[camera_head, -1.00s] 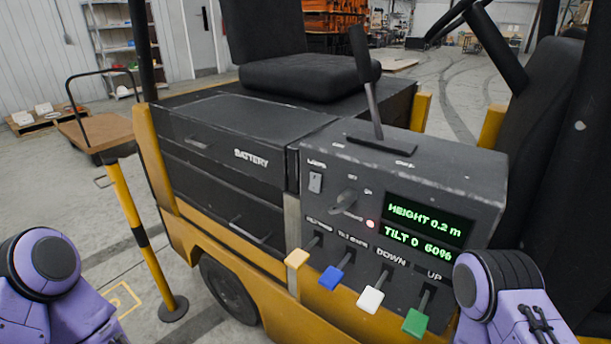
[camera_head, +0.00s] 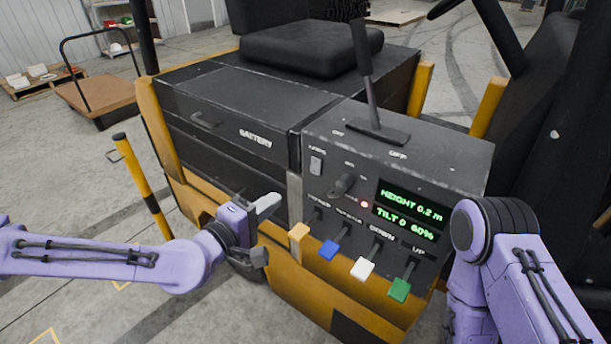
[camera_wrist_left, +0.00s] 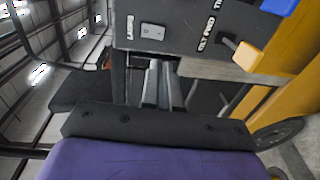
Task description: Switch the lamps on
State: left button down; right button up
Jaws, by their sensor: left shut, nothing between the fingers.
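The lamps switch (camera_head: 316,165) is a small pale rocker under a "LAMPS" label, at the upper left of the dark control panel's front face. It also shows in the left wrist view (camera_wrist_left: 152,31), just beyond the fingertips. My left gripper (camera_head: 272,203) is shut and empty, in front of the drawers, left of and below the switch and apart from it. In the left wrist view its two grey fingers (camera_wrist_left: 162,86) lie together, pointing towards the panel. My right arm shows at the right, but its gripper is out of view. I cannot tell which way the rocker is set.
Yellow, blue (camera_head: 328,249), white and green levers stick out below. A tall black lever (camera_head: 366,75) stands on top. A yellow-black post (camera_head: 142,185) stands left.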

aim_at(314, 172)
pick_arm(q)
jog(key=p+x, duration=0.4)
jog(key=x, duration=0.7)
jog(key=shift+w+d, duration=0.3)
jog(key=shift+w+d+f, duration=0.15)
jog(key=shift+w+d, duration=0.15)
jog(key=shift+w, duration=0.1)
jog(key=shift+f, duration=0.1)
